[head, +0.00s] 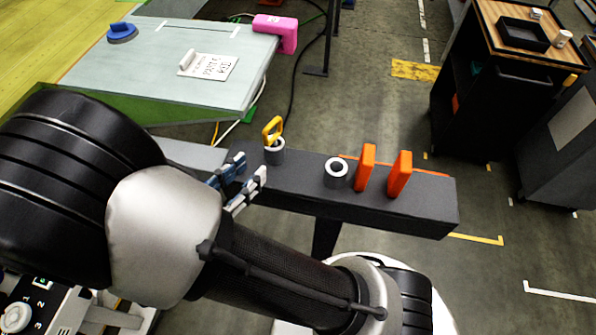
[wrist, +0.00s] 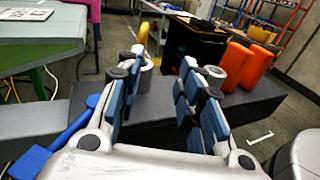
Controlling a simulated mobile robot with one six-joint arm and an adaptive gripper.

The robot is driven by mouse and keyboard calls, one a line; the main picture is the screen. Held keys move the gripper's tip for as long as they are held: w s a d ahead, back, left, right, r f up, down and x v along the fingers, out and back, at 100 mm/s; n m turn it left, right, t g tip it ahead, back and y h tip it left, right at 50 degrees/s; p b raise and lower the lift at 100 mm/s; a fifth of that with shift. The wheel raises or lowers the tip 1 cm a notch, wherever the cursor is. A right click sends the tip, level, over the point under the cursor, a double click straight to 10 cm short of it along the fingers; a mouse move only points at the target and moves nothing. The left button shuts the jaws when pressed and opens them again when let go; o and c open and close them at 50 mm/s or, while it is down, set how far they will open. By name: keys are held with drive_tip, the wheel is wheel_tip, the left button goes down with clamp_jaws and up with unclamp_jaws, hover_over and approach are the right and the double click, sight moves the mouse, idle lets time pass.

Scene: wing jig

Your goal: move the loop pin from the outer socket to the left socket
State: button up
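The yellow loop pin (head: 272,129) stands in the grey socket (head: 275,155) at the left of the picture, its loop above the rim. A second grey socket (head: 336,173), with a pale rim and open top, stands empty to its right on the dark beam (head: 420,208). The pin also shows in the wrist view (wrist: 143,34), just beyond my left finger. My gripper (head: 246,178) is open and empty, low over the beam to the left of the pin and apart from it.
Two upright orange blocks (head: 399,174) stand on the beam right of the empty socket. A pale table (head: 150,80) with a pink object (head: 278,30) lies behind left. A dark cart (head: 495,95) is at the back right. Open floor lies between.

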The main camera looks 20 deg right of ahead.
drive_tip(key=s+d+r+m+g+y, duration=0.4)
drive_tip(key=s+d+m+g+y, duration=0.2)
drive_tip(key=s+d+m+g, duration=0.5)
wheel_tip(320, 180, up, 6)
drive_tip(key=s+a+m+t+y, duration=0.1)
drive_tip(key=m+t+y, duration=0.5)
drive_tip(key=m, duration=0.6)
drive_tip(key=shift+s+a+r+m+t+y, duration=0.2)
drive_tip(key=shift+a+m+t+y, duration=0.15)
drive_tip(key=shift+y, duration=0.95)
